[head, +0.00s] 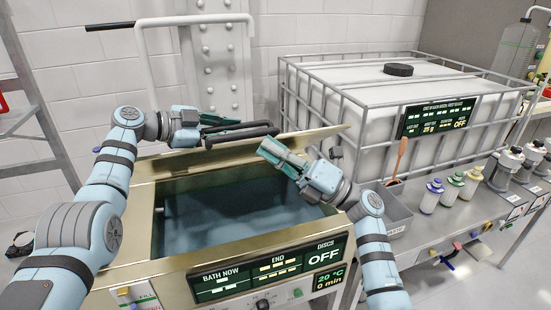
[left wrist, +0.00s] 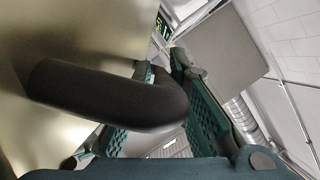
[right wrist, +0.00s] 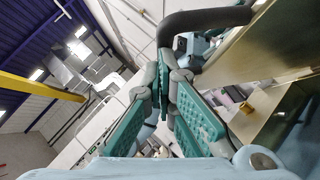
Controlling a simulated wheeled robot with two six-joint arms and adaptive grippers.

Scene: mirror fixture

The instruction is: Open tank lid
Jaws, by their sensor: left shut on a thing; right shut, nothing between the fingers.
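The tank (head: 140,215) is a brass-coloured box with dark liquid (head: 235,220) inside. Its brass lid (head: 225,152) is raised at the back, and the opening shows. A black bar handle (head: 240,133) is on the lid; it also shows large in the left wrist view (left wrist: 110,95). My left gripper (head: 235,127) is shut on the handle. My right gripper (head: 268,147) is shut and empty, above the tank opening in front of the lid. In the right wrist view its fingers (right wrist: 165,80) are together, with the handle (right wrist: 210,18) beyond them.
A caged white container (head: 330,105) stands at the back right. A grey bin (head: 395,215) with an orange-handled tool and several bottles (head: 450,190) stand on the right bench. A display panel (head: 268,268) is on the tank's front. A ladder (head: 35,100) stands at the left.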

